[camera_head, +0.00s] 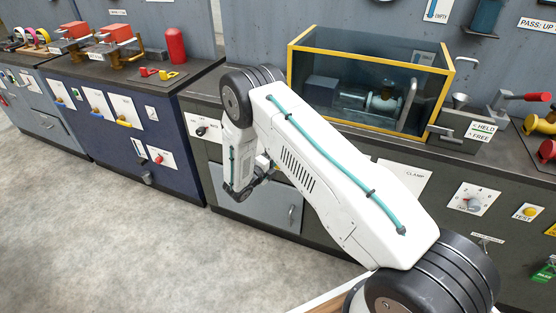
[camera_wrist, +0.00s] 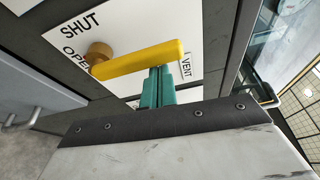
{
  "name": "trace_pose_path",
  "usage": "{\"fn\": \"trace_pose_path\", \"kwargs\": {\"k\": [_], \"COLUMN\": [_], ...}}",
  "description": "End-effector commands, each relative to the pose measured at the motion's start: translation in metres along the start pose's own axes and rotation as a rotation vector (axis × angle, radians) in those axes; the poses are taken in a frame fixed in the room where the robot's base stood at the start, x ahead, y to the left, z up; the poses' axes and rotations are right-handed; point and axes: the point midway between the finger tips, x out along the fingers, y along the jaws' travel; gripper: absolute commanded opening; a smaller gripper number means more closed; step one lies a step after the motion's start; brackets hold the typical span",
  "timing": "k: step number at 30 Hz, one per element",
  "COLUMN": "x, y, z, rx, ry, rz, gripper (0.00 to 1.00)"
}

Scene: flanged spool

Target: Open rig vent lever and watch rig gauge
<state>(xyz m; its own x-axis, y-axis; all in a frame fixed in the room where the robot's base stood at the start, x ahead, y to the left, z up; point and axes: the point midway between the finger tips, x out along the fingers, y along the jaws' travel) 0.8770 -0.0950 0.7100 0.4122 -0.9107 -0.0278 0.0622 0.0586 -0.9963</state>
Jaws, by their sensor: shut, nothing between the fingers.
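The yellow vent lever (camera_wrist: 135,58) shows in the wrist view, on a white plate (camera_wrist: 125,20) lettered SHUT, OPEN and VENT. A brass-coloured knob (camera_wrist: 98,52) sits at its left end, and the bar runs across the plate to the right. My gripper (camera_wrist: 158,72) is shut and empty; its teal fingertips are at the lever's near side and appear to touch it. In the head view my gripper (camera_head: 245,190) is low at the bench front, and my arm hides much there. I cannot pick out the rig gauge for certain.
A glass tank with a yellow frame (camera_head: 370,42) holding pipework stands on the bench behind my arm. A red-handled clamp (camera_head: 525,97) is to its right. A dark blue bench (camera_head: 110,105) is to the left. The grey floor (camera_head: 120,240) is clear.

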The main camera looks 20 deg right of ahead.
Motion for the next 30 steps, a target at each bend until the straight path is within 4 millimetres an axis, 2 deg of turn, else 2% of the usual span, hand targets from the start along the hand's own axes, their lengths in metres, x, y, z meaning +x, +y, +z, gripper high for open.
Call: {"fn": "trace_pose_path", "kwargs": {"k": [7,12,18,24,30], "x": [0.014,-0.033,-0.072,-0.089,-0.09], "y": [-0.002,-0.001,0.0,0.001,0.001], "z": [-0.029,-0.025,-0.025,-0.025,-0.026], "rx": [-0.004,-0.002,-0.002,-0.001,-0.001], "ry": [0.0,-0.009,-0.009,-0.007,-0.004], "rz": [0.001,0.001,0.001,0.001,0.001], "gripper": [0.0,0.0,0.0,0.0,0.0]}}
